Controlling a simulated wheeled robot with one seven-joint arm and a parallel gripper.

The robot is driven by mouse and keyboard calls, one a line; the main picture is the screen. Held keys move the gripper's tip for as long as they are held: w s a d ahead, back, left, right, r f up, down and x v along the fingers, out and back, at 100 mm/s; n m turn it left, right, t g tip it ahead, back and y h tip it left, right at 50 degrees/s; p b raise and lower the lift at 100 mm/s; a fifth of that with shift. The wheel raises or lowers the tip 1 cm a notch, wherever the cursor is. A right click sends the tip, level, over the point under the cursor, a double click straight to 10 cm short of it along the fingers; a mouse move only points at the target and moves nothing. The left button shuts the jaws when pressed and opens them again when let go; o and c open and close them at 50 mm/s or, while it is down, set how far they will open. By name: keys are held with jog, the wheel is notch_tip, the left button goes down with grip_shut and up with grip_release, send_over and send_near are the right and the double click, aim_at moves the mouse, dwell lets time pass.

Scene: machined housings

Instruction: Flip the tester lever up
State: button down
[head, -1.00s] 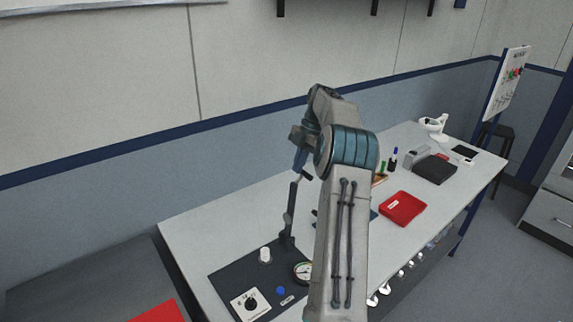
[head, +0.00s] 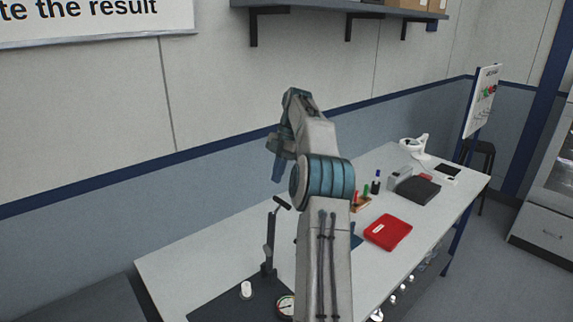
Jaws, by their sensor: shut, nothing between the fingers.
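The tester is a dark panel (head: 225,306) at the near left of the bench, cut off by the bottom edge of the head view. Its black lever (head: 270,243) stands nearly upright at the back of the panel, with a short dark handle (head: 282,202) at the top. My gripper (head: 277,179) is shut and empty, above the handle in the picture and apart from it. My own arm hides the panel's right side.
A white knob (head: 246,290) and a round gauge (head: 285,305) are on the panel. A red tray (head: 388,232), a small pen holder (head: 362,203) and a dark box (head: 416,188) stand farther right. The wall shelf (head: 345,7) is above. Bench left of the lever is clear.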

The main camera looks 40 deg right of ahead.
jog(key=d, duration=0.2)
jog(key=d+r+p, duration=0.1)
jog(key=d, duration=0.1)
jog(key=shift+d+r, duration=0.2)
jog(key=shift+d, duration=0.05)
dwell(0.5)
